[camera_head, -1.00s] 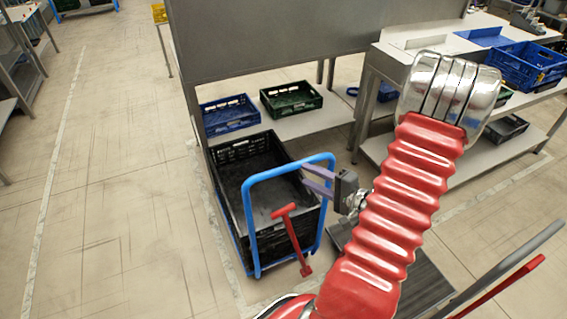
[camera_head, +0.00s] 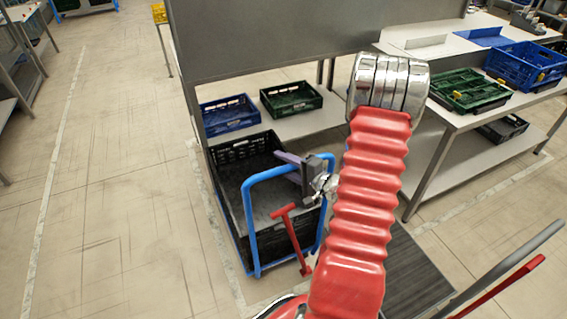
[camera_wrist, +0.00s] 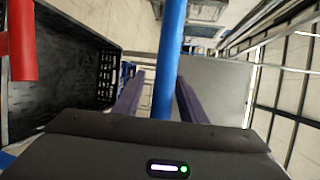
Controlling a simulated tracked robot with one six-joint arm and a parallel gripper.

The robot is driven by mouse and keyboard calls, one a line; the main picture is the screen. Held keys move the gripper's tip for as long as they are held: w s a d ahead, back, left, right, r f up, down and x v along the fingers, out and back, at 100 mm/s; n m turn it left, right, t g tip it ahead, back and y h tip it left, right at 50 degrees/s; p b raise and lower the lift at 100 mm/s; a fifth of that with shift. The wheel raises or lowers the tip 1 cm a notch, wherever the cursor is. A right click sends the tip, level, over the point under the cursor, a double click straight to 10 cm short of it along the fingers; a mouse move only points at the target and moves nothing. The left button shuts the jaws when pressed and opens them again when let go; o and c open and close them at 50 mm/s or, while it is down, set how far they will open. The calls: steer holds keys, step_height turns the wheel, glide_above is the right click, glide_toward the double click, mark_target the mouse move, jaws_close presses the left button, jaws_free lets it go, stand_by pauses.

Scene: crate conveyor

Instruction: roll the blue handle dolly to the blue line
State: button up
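The dolly has a blue hoop handle (camera_head: 252,228) and carries a black crate (camera_head: 228,152). It stands beside the grey workbench, and its base is mostly hidden by the crate. My gripper (camera_head: 288,160) is at the top right corner of the handle. In the wrist view the blue handle bar (camera_wrist: 169,60) runs between the two purple fingers (camera_wrist: 158,98). Gaps show between bar and fingers, so the gripper is open around it. I see no blue line on the floor; the visible floor lines are pale.
A red T-shaped handle (camera_head: 291,238) stands just in front of the dolly. A bench shelf (camera_head: 305,120) holds a blue crate (camera_head: 230,114) and a dark green crate (camera_head: 291,99). Another table with crates is at right. Open floor (camera_head: 120,180) lies to the left.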

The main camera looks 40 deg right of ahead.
steer(key=shift+w, duration=0.2)
steer(key=shift+c, duration=0.7)
jaws_close()
steer(key=shift+f, duration=0.1)
steer(key=shift+s, duration=0.1)
